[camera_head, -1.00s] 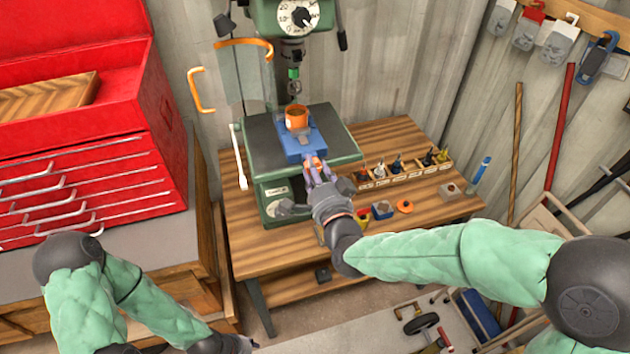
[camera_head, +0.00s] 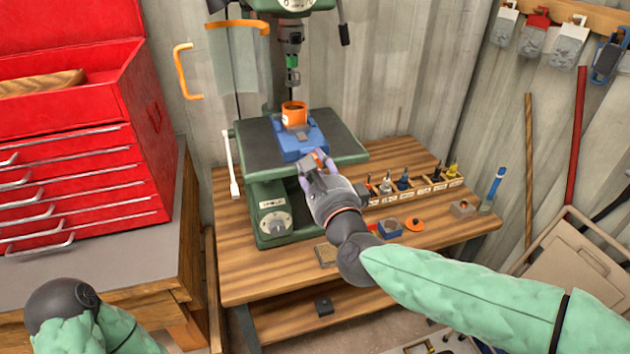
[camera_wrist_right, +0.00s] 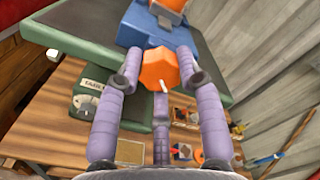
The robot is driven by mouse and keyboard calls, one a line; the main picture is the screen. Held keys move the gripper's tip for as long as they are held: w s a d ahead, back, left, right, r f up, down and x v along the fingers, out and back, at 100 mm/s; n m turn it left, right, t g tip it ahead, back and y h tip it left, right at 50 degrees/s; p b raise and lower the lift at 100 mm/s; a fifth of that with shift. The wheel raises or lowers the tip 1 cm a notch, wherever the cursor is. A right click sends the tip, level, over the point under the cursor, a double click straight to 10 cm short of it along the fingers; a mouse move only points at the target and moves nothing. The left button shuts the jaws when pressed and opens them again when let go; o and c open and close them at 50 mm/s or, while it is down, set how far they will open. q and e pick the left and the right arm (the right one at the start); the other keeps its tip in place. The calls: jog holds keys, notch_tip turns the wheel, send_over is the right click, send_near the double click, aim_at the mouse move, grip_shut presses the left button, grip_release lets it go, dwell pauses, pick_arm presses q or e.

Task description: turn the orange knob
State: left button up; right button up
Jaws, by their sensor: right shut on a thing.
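The orange knob (camera_wrist_right: 158,69) sits at the front of the blue vise (camera_head: 300,140) on the drill press table. In the right wrist view it has a pale mark on its face and lies between my purple fingers. My right gripper (camera_head: 317,160) is shut on the knob; its fingers hide most of it in the head view. The blue vise (camera_wrist_right: 150,30) also shows in the wrist view. An orange cylindrical part (camera_head: 294,113) stands in the vise. My left gripper is out of the head view; only part of my left arm shows at lower left.
The green drill press table (camera_head: 258,147) stands on a wooden bench (camera_head: 235,265). The drill chuck (camera_head: 291,40) hangs above the vise. A rack of bits (camera_head: 420,187) and small parts lie to the right. A red tool chest (camera_head: 80,185) stands at left.

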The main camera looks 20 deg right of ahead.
jog(key=shift+m+b, duration=0.65)
jog(key=shift+m, duration=0.65)
jog(key=o, duration=1.2)
jog(key=shift+c, duration=0.2)
jog(key=shift+s, duration=0.1)
jog(key=s, duration=1.1)
jog(key=shift+s+d, duration=0.25)
jog(key=shift+s, duration=0.15)
jog(key=shift+w+f, duration=0.1)
